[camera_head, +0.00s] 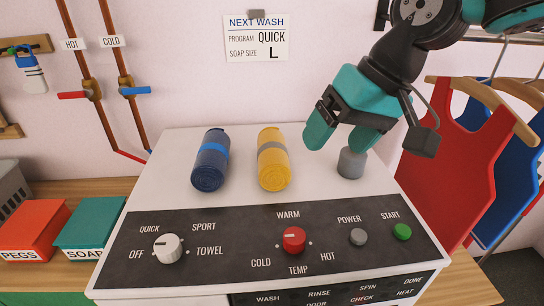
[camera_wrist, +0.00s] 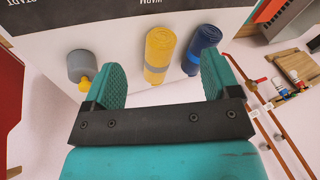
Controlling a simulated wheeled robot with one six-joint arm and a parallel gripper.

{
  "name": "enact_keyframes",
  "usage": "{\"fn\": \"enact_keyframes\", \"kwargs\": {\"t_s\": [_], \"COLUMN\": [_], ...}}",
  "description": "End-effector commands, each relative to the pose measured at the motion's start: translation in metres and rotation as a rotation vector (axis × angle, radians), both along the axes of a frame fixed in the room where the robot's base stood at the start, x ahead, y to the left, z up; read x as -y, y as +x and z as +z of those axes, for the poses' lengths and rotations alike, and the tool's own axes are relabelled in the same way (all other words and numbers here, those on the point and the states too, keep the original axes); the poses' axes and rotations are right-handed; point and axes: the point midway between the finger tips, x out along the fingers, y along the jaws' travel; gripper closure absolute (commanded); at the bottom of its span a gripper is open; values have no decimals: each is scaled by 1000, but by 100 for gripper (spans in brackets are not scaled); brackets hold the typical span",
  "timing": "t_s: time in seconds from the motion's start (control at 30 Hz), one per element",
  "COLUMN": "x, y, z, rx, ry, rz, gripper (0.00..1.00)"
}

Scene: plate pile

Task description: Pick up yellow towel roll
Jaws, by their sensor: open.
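The yellow towel roll (camera_head: 273,160) lies on the white top of the washing machine, with a grey band around its middle. In the wrist view the yellow towel roll (camera_wrist: 159,53) shows between my fingers, beyond their tips. My gripper (camera_head: 335,132) is open and empty, up and to the right of the yellow roll, apart from it. Its two teal fingers also show in the wrist view (camera_wrist: 162,82). A blue towel roll (camera_head: 211,161) with a lighter blue band lies left of the yellow one; it also shows in the wrist view (camera_wrist: 201,48).
A grey cylinder (camera_head: 351,163) stands right of the yellow roll, below my gripper. The control panel (camera_head: 200,232) with knobs is along the front. Red and blue garments (camera_head: 462,160) hang at right. Pegs (camera_head: 32,228) and soap (camera_head: 88,226) boxes stand at left. Pipes run up the wall.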

Motion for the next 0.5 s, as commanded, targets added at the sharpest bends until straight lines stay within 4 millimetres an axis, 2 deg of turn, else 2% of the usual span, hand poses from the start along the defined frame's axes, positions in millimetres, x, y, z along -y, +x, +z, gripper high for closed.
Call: {"fn": "enact_keyframes", "kwargs": {"t_s": [0.03, 0.1, 0.2, 0.3, 0.37, 0.5], "x": [-2, -5, -7, -9, -11, -23], "y": [32, 68, 105, 125, 131, 138], "z": [-3, 1, 5, 5, 0, -23], "rx": [3, 9, 14, 15, 13, 11], "ry": [15, 42, 72, 90, 94, 94], "rz": [-76, -171, -271, -326, -339, -340], "gripper": [18, 18, 18, 18, 18, 18]}}
